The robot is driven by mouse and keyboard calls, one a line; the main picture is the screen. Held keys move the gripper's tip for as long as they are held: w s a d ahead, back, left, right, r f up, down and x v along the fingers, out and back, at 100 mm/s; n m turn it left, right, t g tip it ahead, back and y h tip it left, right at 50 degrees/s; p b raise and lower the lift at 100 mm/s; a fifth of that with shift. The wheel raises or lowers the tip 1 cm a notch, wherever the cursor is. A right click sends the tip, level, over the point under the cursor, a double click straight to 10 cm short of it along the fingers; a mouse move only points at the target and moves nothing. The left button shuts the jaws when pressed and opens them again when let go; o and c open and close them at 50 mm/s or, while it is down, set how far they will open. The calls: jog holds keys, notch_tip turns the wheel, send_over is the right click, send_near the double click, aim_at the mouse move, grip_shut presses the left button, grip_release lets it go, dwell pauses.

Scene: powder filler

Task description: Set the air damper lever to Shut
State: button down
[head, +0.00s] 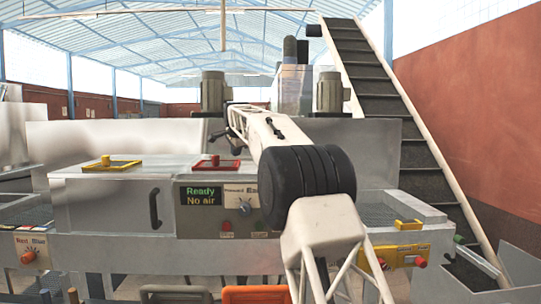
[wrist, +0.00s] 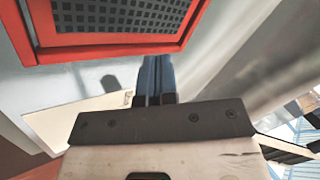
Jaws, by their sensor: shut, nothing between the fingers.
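My gripper (wrist: 157,78) shows in the wrist view with its two dark fingers together and nothing between them. The fingers point toward a grey metal surface just below a red frame (wrist: 85,47) around a dark perforated grid. In the head view my arm reaches over the machine, and its far end is above and behind the top near a red-framed hatch (head: 216,164). I cannot pick out a lever marked as the air damper in either view. The machine's display (head: 201,196) reads "Ready" and "No air".
A yellow-framed hatch (head: 111,165) is on the machine top at left. A knob (head: 245,207) is on the front panel. A yellow control box (head: 395,257) and a green-ended lever (head: 459,240) are at right. A conveyor (head: 375,103) rises behind. My arm hides part of the centre.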

jog(key=shift+s+a+t+y, duration=0.25)
jog(key=shift+t+y, duration=0.15)
jog(key=shift+y, duration=0.2)
jog(key=shift+s+r+t+y, duration=0.15)
jog(key=shift+s+t+y, duration=0.25)
jog(key=shift+t, duration=0.2)
jog(key=shift+s+r+t+y, duration=0.1)
jog(key=shift+s+t+y, duration=0.3)
jog(key=shift+t, duration=0.2)
jog(key=shift+s+d+r+m+t, duration=0.1)
jog(key=shift+s+d+m+t, duration=0.25)
jog(key=shift+s+t, duration=0.25)
jog(key=s+d+m+t, duration=0.1)
jog(key=s+d+t, duration=0.1)
jog(key=s+d, duration=0.1)
jog(key=s+d+m+t, duration=0.2)
jog(key=s, duration=0.1)
jog(key=shift+s+d+t+h, duration=0.15)
jog(key=shift+d+t+h, duration=0.15)
jog(key=shift+d+h, duration=0.1)
jog(key=s+d+m+h, duration=0.1)
jog(key=s+d, duration=0.1)
jog(key=s+d+f+m+t+h, duration=0.1)
jog(key=s+d, duration=0.1)
jog(key=s+d+m+t+h, duration=0.1)
jog(key=s+d+h, duration=0.1)
jog(key=s+d, duration=0.1)
jog(key=shift+s+d+f+m, duration=0.1)
jog(key=shift+f+m, duration=0.2)
jog(key=shift+m, duration=0.05)
